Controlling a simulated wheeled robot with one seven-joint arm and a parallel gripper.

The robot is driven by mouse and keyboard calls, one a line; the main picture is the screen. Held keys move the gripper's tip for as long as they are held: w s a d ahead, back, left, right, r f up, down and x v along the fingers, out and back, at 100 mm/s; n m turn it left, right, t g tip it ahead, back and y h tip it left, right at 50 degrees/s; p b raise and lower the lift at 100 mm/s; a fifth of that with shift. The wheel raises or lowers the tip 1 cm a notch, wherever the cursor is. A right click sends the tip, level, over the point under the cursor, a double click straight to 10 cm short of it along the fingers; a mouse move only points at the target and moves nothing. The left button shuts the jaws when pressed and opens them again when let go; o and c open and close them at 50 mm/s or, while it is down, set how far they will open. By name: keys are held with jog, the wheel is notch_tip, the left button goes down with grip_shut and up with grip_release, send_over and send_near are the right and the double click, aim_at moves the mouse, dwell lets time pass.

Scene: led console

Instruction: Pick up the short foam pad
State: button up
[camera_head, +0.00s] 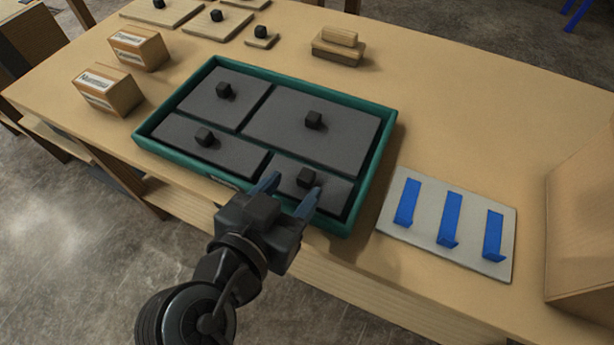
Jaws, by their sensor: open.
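A green-rimmed tray (390,150) on the wooden table holds several dark grey foam pads, each with a small black knob on top. The smallest-looking pad (332,190) lies in the front right corner of the tray, with its knob (307,178) upright. My gripper (291,190) is open, its two blue fingers on either side of that knob in the picture. I cannot tell the height of the fingers above the pad. The other pads are at front left (232,155), back left (205,100) and back right (345,131).
A white board with blue strips (415,232) lies right of the tray. A wooden box (580,230) stands at the right edge. Two labelled boxes (112,95) stand left. A wooden block (338,48) and several knobbed wooden plates (215,25) lie behind. The right rear tabletop is clear.

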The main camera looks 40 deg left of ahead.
aim_at(303, 181)
jog(key=x, duration=0.4)
jog(key=shift+d, duration=0.1)
jog(key=shift+c, duration=0.2)
grip_shut()
